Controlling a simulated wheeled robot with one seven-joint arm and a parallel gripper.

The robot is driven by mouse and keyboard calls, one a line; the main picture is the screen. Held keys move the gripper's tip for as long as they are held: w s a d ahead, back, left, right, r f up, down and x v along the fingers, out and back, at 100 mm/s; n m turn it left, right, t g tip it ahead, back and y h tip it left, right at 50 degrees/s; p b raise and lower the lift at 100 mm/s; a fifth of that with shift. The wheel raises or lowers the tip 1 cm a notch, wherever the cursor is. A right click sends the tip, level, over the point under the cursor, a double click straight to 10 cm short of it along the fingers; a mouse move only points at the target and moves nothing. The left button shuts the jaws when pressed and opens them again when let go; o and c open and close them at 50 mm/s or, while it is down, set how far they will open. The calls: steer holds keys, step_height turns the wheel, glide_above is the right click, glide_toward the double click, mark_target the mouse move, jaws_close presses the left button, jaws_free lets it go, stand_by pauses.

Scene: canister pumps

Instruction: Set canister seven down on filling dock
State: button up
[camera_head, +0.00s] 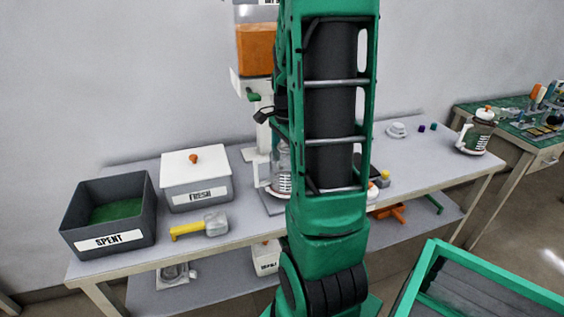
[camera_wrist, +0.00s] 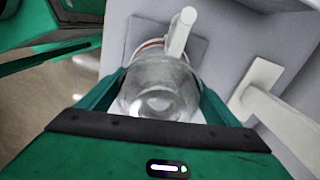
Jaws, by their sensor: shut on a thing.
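A clear canister (camera_head: 280,168) with a white handle and a printed label stands upright beside my arm in the head view. In the wrist view my gripper (camera_wrist: 157,95) is shut around the clear canister (camera_wrist: 160,75), its green fingers on both sides. The white handle points away from my gripper. A grey plate, the filling dock (camera_head: 271,204), lies under the dispenser; it also shows beneath the canister in the wrist view (camera_wrist: 198,52). I cannot tell whether the canister touches it. The canister's number is not readable. My arm hides the gripper in the head view.
The dispenser (camera_head: 256,50) with orange contents rises behind the dock. A FRESH box (camera_head: 198,190), a SPENT bin (camera_head: 108,240) and a yellow-handled tool (camera_head: 214,224) are to the left. Another canister (camera_head: 476,134) stands at the table's right end. A green-framed tray (camera_head: 430,262) is at front right.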

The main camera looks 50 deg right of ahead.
steer(key=shift+f, duration=0.1)
steer(key=o, duration=1.4)
steer(key=shift+o, duration=0.2)
steer(key=shift+w+r, duration=0.1)
steer(key=shift+r, duration=3.6)
